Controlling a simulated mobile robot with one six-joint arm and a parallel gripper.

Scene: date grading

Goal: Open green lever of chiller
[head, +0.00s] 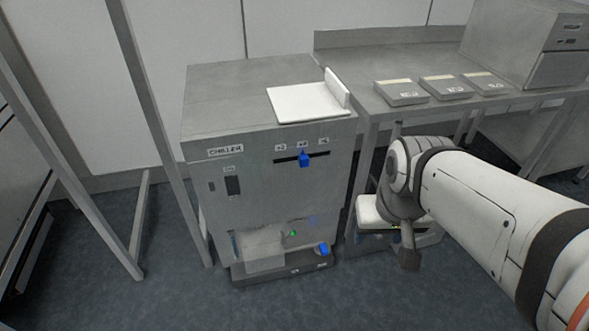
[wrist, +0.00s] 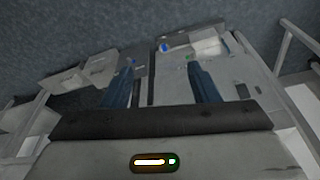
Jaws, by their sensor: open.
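The chiller (head: 265,180) is a grey cabinet with a "CHILLER" label. A small green piece (head: 293,233), possibly the green lever, shows low on its front, beside a clear bin. Its exact shape is too small to tell. A blue slider (head: 304,159) sits in a slot near the top, and a blue knob (head: 324,249) is at the lower right. My gripper (head: 408,258) is right of the chiller, apart from it, its fingers partly hidden by my wrist. In the wrist view my gripper (wrist: 160,75) has its two blue fingers spread with nothing between them.
A white board (head: 305,103) lies on the chiller top. A steel table (head: 400,62) with several grey labelled boxes stands to the right. Frame posts (head: 150,120) stand at left. Bare floor (head: 180,295) lies in front of the chiller.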

